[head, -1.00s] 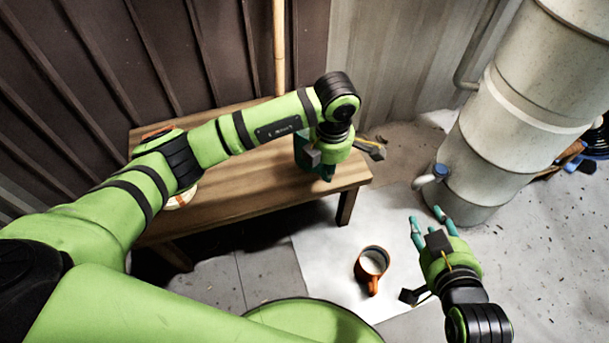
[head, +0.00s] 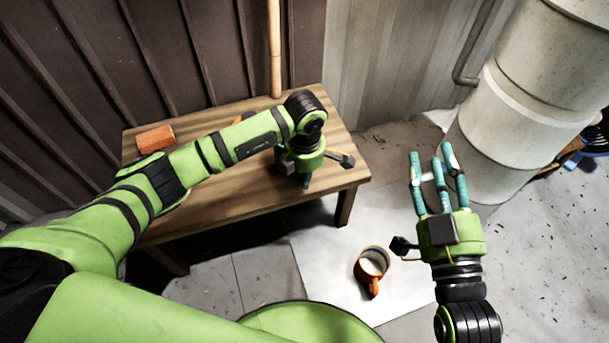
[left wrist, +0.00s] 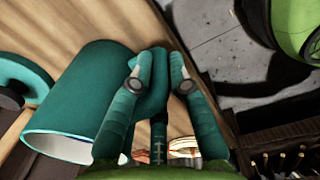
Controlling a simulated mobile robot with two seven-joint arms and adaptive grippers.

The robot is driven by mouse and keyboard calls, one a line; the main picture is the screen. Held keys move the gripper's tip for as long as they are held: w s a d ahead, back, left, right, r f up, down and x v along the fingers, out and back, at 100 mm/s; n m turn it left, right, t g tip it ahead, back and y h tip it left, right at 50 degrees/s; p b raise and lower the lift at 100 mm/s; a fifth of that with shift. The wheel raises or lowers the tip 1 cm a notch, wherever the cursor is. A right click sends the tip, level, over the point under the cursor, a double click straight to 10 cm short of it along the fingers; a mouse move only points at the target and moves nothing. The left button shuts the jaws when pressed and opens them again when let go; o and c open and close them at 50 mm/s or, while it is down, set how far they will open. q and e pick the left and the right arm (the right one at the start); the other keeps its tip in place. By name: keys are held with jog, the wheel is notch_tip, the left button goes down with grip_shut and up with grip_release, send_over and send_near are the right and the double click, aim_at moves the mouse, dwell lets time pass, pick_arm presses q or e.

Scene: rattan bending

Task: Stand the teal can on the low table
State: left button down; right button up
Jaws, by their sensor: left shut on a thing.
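The teal can (left wrist: 80,95) shows large in the left wrist view, beside and against my left fingers, its open rim toward the lower left. My left gripper (left wrist: 152,75) is shut on it. In the head view my left gripper (head: 304,180) is over the front right part of the low table (head: 235,195). There the can (head: 281,162) is mostly hidden behind the gripper. I cannot tell whether its base touches the table. My right gripper (head: 437,165) is open and empty, above the floor right of the table.
An orange block (head: 155,138) lies at the table's back left. An orange mug (head: 371,268) stands on a white sheet (head: 325,270) on the floor. A thick pale pipe (head: 510,110) stands at the right. A wooden pole (head: 274,50) leans behind the table.

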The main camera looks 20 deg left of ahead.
pick_arm(q)
jog(key=shift+w, duration=0.1)
pick_arm(e)
jog(key=shift+s+a+r, duration=0.1)
jog(key=shift+r, duration=0.2)
pick_arm(q)
jog(key=c, duration=1.2)
grip_release()
pick_arm(e)
jog(key=shift+r, duration=0.1)
pick_arm(q)
jog(key=shift+o, duration=0.2)
